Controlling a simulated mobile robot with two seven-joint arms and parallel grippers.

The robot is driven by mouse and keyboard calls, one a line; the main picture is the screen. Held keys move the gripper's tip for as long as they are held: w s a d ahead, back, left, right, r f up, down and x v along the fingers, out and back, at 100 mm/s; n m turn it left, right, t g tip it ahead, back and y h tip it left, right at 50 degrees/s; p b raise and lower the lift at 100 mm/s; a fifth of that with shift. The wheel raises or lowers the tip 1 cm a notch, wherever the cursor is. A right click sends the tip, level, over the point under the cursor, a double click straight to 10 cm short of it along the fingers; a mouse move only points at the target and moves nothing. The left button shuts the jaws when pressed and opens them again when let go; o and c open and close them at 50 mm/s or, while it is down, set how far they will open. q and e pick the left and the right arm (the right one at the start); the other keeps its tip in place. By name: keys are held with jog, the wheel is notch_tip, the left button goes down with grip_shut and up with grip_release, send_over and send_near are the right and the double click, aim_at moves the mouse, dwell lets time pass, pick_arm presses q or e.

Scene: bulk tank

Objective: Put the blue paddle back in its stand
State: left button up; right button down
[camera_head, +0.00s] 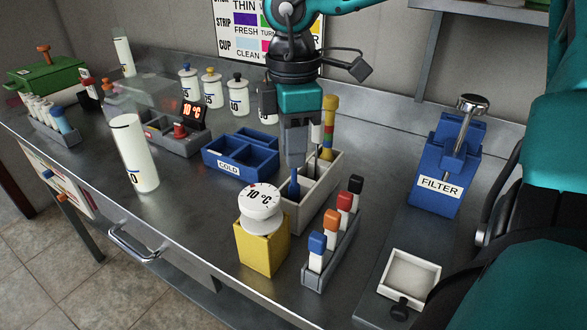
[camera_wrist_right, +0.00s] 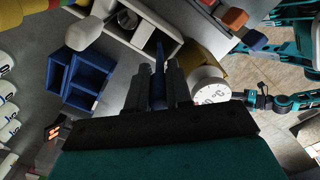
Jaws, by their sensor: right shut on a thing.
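My right gripper (camera_head: 296,160) points down over the near left end of the pale stand (camera_head: 316,204), shut on the blue paddle (camera_head: 294,188). The paddle's lower part shows below the fingers, at the stand's near compartment; I cannot tell how deep it sits. In the right wrist view the blue paddle (camera_wrist_right: 159,72) lies between the two dark fingers of the gripper (camera_wrist_right: 162,80), against the pale stand (camera_wrist_right: 143,50). A tool with a yellow handle and coloured bands (camera_head: 328,130) stands at the stand's far end. My left gripper (camera_wrist_right: 250,98) shows small in the wrist view; its jaws are unclear.
A yellow block with a white round dial (camera_head: 262,240) stands close in front of the stand. A rack of colour-capped vials (camera_head: 332,248) is to its right. A blue COLD tray (camera_head: 240,158) is on the left. The blue FILTER holder (camera_head: 440,180) stands farther right.

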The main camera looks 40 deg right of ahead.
aim_at(294, 184)
notch_tip(294, 184, down, 4)
jog(key=shift+r, duration=0.15)
pick_arm(q)
jog(key=shift+d, duration=0.1)
pick_arm(e)
jog(key=shift+f, duration=0.35)
jog(key=shift+f+b, duration=0.3)
jog(key=shift+b, duration=0.4)
pick_arm(q)
jog(key=shift+w+d, duration=0.15)
pick_arm(e)
jog(key=c, duration=1)
grip_release()
jog(key=shift+r, duration=0.15)
jog(key=shift+c, duration=0.2)
pick_arm(q)
jog(key=shift+r+p, duration=0.15)
jog(key=shift+p, duration=0.25)
pick_arm(e)
jog(key=shift+r, duration=0.15)
jog(key=shift+r+p, duration=0.25)
jog(key=shift+p, duration=0.1)
notch_tip(294, 184, up, 11)
jog(key=shift+f+p, duration=0.1)
jog(key=shift+p, duration=0.25)
pick_arm(q)
jog(key=shift+s+a, duration=0.3)
jog(key=shift+a, duration=0.15)
pick_arm(e)
jog(key=shift+r, duration=0.4)
